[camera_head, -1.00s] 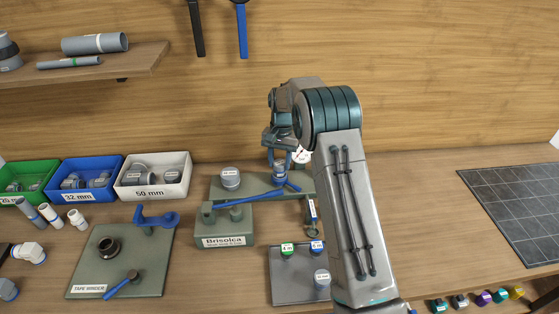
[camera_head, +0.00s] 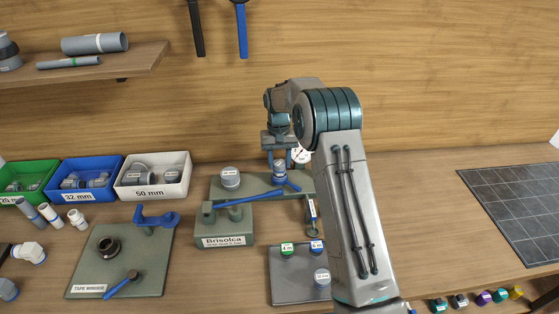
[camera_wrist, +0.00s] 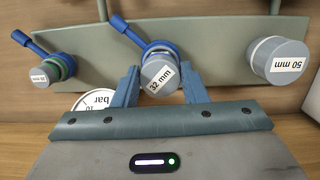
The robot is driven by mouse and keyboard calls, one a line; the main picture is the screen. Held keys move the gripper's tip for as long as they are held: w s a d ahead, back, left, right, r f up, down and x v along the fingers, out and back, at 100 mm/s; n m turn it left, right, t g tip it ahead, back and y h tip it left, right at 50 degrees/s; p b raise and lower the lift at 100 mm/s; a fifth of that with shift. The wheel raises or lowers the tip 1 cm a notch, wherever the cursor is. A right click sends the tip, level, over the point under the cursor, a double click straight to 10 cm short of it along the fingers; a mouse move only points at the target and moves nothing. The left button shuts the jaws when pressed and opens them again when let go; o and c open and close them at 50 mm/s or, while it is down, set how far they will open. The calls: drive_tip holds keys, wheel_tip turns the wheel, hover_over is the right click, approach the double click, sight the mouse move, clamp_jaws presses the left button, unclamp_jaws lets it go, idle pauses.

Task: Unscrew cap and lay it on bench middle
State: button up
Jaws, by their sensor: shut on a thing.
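A grey cap labelled 32 mm (camera_wrist: 160,77) sits on the blue-ringed outlet of the green manifold (camera_wrist: 215,50). My gripper (camera_wrist: 160,90) has one finger on each side of this cap and is shut on it. In the head view my gripper (camera_head: 279,157) points down over the same cap (camera_head: 280,168), which is partly covered by the fingers. The cap appears seated on its outlet; I cannot tell how far it is turned. The wooden bench (camera_head: 215,275) has bare wood in its front middle.
A grey 50 mm cap (camera_wrist: 280,60) and a small green-ringed outlet (camera_wrist: 55,68) flank the held cap. Blue valve handles (camera_wrist: 130,30) and a gauge (camera_wrist: 92,102) are close by. The Brisolca block (camera_head: 225,226), tape winder board (camera_head: 125,262) and dark tray (camera_head: 290,270) stand in front.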

drive_tip(key=shift+s+f, duration=0.25)
drive_tip(key=n, duration=0.4)
drive_tip(key=shift+h, duration=0.3)
drive_tip(key=shift+n, duration=0.3)
drive_tip(key=n, duration=0.3)
drive_tip(key=shift+n+h, duration=0.3)
drive_tip(key=shift+n, duration=0.1)
drive_tip(key=o, duration=1.2)
drive_tip(key=shift+w+r, duration=0.1)
drive_tip(key=shift+r, duration=0.05)
drive_tip(key=shift+r, duration=0.2)
drive_tip(key=shift+w+r+p, duration=0.1)
drive_tip(key=shift+r+p, duration=0.35)
drive_tip(key=shift+r, duration=0.25)
